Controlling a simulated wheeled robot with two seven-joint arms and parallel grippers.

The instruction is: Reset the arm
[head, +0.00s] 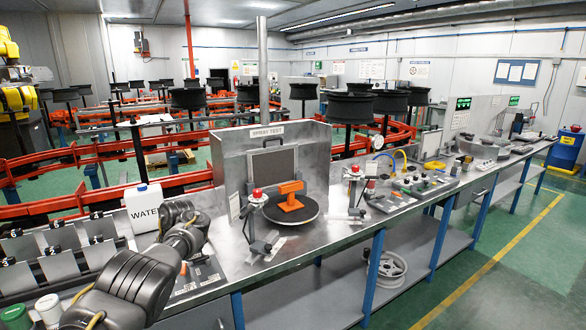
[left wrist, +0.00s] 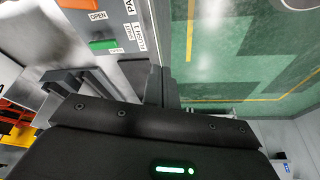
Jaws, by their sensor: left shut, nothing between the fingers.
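My left arm (head: 125,285) comes in from the lower left of the head view and reaches over the near part of the steel bench (head: 290,262). Its fingers cannot be made out there. In the left wrist view the black body of my left gripper fills the lower part, with a green light on it. The gripper (left wrist: 158,86) is shut and empty, with its fingertips only partly showing. My right arm and gripper are in neither view.
An orange block (head: 290,196) sits on a dark round plate inside a steel test booth (head: 320,150). A white water container (head: 143,208) stands close to my left arm.

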